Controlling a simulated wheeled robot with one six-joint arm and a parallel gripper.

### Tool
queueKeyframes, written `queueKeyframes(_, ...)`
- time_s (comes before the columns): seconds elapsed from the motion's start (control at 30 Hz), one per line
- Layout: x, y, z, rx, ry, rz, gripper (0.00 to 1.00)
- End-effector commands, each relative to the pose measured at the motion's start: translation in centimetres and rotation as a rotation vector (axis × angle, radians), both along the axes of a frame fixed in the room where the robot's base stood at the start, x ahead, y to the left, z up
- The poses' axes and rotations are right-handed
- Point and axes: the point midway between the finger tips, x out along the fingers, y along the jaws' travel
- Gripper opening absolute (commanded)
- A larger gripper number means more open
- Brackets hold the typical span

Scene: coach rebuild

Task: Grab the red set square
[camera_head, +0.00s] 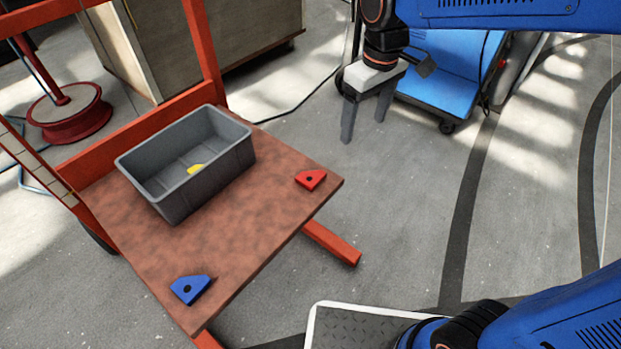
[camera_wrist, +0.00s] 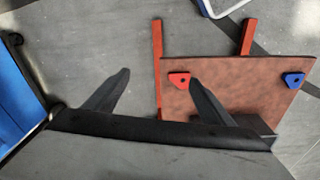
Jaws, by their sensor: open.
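The red set square (camera_head: 311,179) lies flat near the right corner of the brown tabletop (camera_head: 235,235). It is a small rounded triangle with a dark hole. In the wrist view the red set square (camera_wrist: 179,80) shows just left of one finger, close to the table's edge. My gripper (camera_head: 362,138) is open and empty, to the right of the table and above the floor in the head view. In the wrist view my gripper (camera_wrist: 160,78) has its two fingers spread wide, with nothing held between them.
A blue set square (camera_head: 190,288) lies at the front corner, also in the wrist view (camera_wrist: 293,79). An orange-red frame (camera_head: 205,45) rises behind. A blue cart (camera_head: 445,80) stands beyond my gripper.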

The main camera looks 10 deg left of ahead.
Motion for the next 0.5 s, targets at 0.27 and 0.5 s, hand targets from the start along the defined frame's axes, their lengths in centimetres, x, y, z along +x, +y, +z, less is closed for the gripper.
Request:
queueKeyframes(0.27, 0.6, 8.3, -2.1, -0.045, 0.054, 0.179, 0.77)
queueKeyframes(0.5, 0.5, 10.0, -3.5, -0.056, 0.066, 0.217, 0.77)
